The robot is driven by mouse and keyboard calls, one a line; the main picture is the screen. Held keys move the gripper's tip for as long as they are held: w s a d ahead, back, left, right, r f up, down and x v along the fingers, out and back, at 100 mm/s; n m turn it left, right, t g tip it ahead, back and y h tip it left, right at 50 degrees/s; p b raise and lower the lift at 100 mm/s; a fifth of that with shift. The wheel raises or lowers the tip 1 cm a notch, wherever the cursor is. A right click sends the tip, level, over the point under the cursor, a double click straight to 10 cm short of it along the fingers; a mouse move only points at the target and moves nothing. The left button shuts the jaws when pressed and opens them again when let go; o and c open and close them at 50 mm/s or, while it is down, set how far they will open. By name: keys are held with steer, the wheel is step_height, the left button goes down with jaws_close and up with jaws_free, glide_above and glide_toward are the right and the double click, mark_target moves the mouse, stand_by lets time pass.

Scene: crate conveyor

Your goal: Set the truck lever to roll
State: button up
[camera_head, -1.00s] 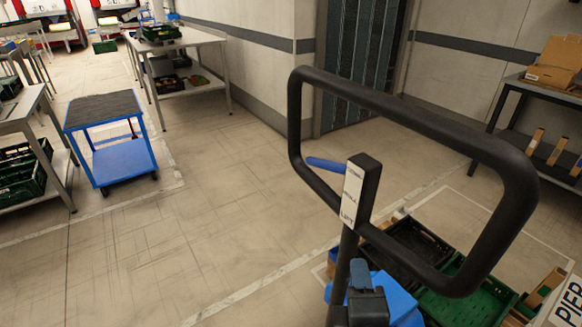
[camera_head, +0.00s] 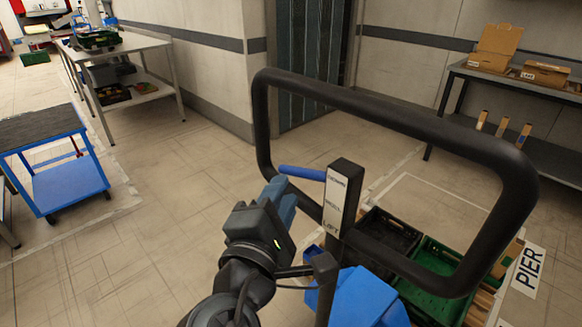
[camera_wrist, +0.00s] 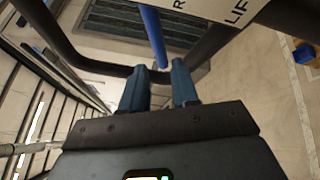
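The truck's black loop handle (camera_head: 400,115) fills the right half of the head view. A black post (camera_head: 346,190) with a white label plate stands inside the loop; "LIFT" reads at the bottom. The blue lever (camera_head: 302,172) sticks out left from the post, near the top label. It also shows in the wrist view (camera_wrist: 153,35). My gripper (camera_head: 283,190) is just below and left of the lever's free end. In the wrist view its two blue fingers (camera_wrist: 160,68) are apart, with the lever's end in line with the gap. I cannot tell whether they touch it.
Green and black crates (camera_head: 442,262) lie by the truck's base, near a "PIER" sign (camera_head: 528,270). A blue cart (camera_head: 70,190) and a table (camera_head: 125,42) stand left. A bench with cardboard boxes (camera_head: 497,46) stands right. The floor between is clear.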

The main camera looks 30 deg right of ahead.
mark_target(293, 175)
steer(key=p+x, duration=0.1)
steer(key=x, duration=0.6)
steer(key=shift+w+d, duration=0.15)
steer(key=shift+w, duration=0.05)
steer(key=shift+c, duration=0.3)
jaws_close()
